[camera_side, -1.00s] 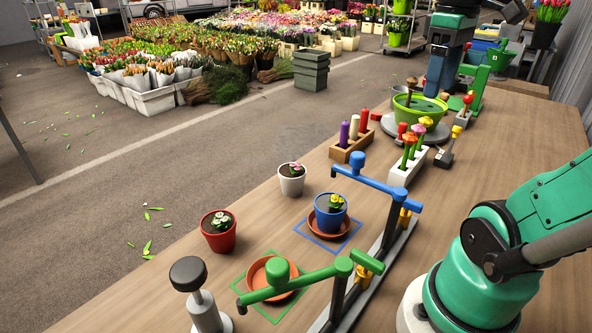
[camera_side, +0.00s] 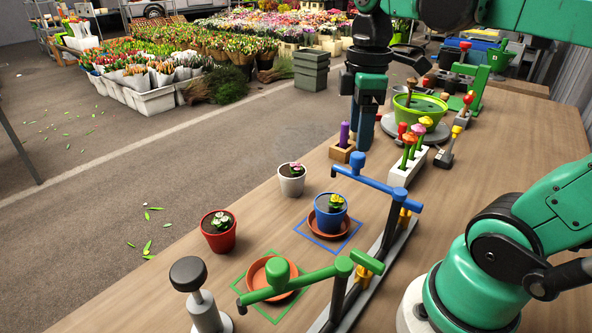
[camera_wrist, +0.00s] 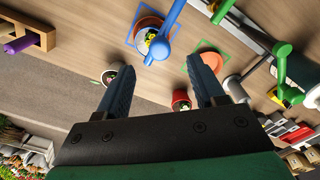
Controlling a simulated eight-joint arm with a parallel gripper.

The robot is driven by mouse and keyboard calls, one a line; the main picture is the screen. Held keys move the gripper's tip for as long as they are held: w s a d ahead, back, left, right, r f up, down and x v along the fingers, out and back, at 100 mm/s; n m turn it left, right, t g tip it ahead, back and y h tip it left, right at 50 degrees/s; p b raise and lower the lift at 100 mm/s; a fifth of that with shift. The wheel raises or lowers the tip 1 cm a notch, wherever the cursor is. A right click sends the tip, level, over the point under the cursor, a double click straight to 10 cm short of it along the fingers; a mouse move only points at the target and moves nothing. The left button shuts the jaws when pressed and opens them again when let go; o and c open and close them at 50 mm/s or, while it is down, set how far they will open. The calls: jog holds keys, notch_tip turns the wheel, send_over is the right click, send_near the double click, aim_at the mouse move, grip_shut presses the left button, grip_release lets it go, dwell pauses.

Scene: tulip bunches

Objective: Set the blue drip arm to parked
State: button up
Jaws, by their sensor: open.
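The blue drip arm (camera_side: 375,180) sits on a post on the grey rail (camera_side: 383,250). Its outlet end reaches over the blue pot (camera_side: 331,214), which stands on a terracotta saucer inside a blue square outline. A yellow piece (camera_side: 404,216) shows on the blue post. In the wrist view the blue arm (camera_wrist: 172,18) crosses over the blue pot. My gripper (camera_wrist: 160,72) is open and empty there, its two dark fingers apart. In the side view my gripper (camera_side: 363,140) hangs by the wooden block, away from the blue arm.
The green drip arm (camera_side: 310,277) spans an empty saucer (camera_side: 258,274) in a green outline. A white pot (camera_side: 291,180), a red pot (camera_side: 218,231) and a grey knobbed post (camera_side: 203,298) stand nearby. The flower rack (camera_side: 406,168) and wooden block (camera_side: 341,152) are behind the blue arm.

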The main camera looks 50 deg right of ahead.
aim_at(357, 154)
jog(key=shift+f, duration=2)
grip_shut()
